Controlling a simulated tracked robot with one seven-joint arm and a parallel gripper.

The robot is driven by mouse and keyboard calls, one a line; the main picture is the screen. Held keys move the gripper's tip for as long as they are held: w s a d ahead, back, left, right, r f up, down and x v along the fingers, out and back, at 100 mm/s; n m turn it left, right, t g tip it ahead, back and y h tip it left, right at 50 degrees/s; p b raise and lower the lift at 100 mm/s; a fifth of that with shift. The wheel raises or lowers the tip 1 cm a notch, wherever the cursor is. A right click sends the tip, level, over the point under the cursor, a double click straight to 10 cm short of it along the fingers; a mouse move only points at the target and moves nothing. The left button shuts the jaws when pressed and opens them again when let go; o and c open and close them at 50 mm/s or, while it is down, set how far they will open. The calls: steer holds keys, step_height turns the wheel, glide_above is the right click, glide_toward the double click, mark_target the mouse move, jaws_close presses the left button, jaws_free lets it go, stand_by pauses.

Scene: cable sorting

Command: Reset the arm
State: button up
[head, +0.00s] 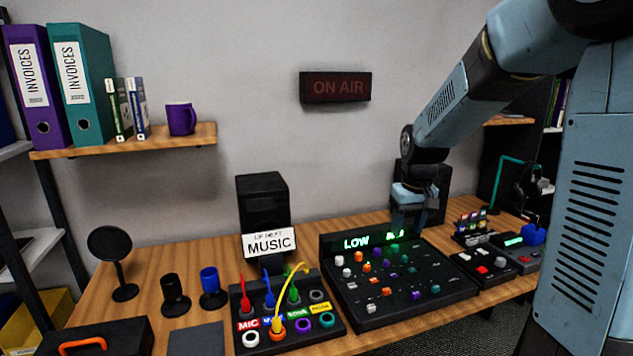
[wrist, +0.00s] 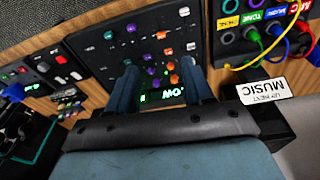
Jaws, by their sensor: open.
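My arm reaches in from the right, and my gripper (head: 403,222) points down over the back edge of the mixer (head: 372,317), hiding part of its green lit display. In the wrist view my gripper (wrist: 160,88) has its two blue fingers spread apart with nothing held between them; the mixer (wrist: 118,52) with its coloured knobs lies below. Whether the fingertips touch it I cannot tell. The patch box (head: 241,316) left of the mixer has red, blue, green and yellow cables plugged in; the yellow cable (head: 288,285) arches over its front.
A black speaker (head: 262,192) with a MUSIC sign (head: 269,243) stands behind the patch box. Another speaker is partly hidden behind my gripper. Small devices (head: 484,266) and a headphone stand (head: 497,180) are at the right. Dark and blue cups (head: 211,282) stand left.

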steer(key=s+r+m+t, duration=0.1)
steer(key=s+r, duration=0.2)
steer(key=s, duration=0.5)
steer(key=s+r+t, duration=0.1)
steer(key=s+r, duration=0.3)
steer(key=s, duration=0.4)
steer(key=s+d+r+m+t, duration=0.1)
steer(key=s+r, duration=0.2)
steer(key=s, duration=0.5)
steer(key=shift+s+r+m+t, duration=0.3)
steer(key=shift+t, duration=0.1)
